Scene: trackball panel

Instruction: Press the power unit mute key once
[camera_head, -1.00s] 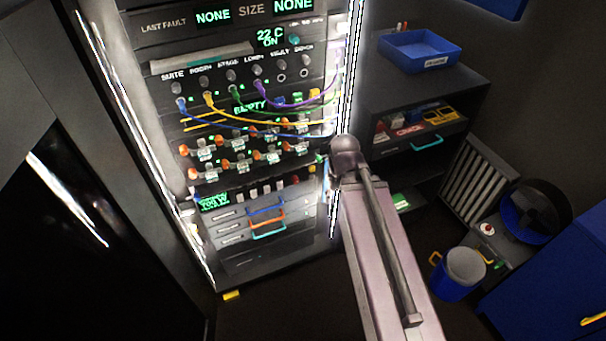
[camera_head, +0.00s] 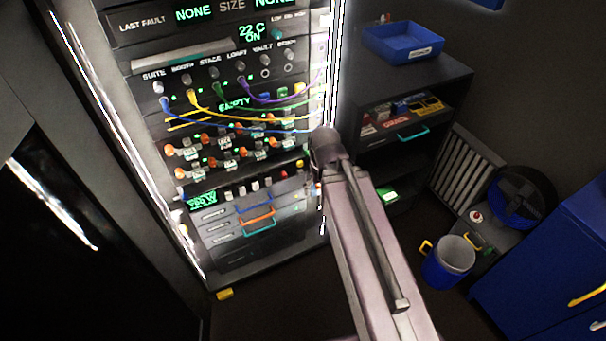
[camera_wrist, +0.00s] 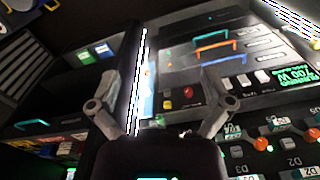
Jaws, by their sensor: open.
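The power unit is a dark panel low in the rack with a green lit display (camera_head: 202,200) reading about 700 W. To the display's right is a row of several pale keys (camera_head: 241,190), then a red button (camera_head: 284,173) and a small yellow one. The keys also show in the wrist view (camera_wrist: 244,80), with the red button (camera_wrist: 188,92) between my fingers in the picture. The key labels are too small to read, so I cannot tell which is mute. My gripper (camera_wrist: 160,97) is open and empty before the panel; in the head view my arm mostly hides it.
Drawers with blue, orange and teal handles (camera_head: 258,224) lie under the panel. Above it are rows of orange-tipped connectors (camera_head: 230,150) and coloured cables. A shelf with a blue tray (camera_head: 403,43) stands right of the rack. A blue bucket (camera_head: 447,262) stands on the floor at right.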

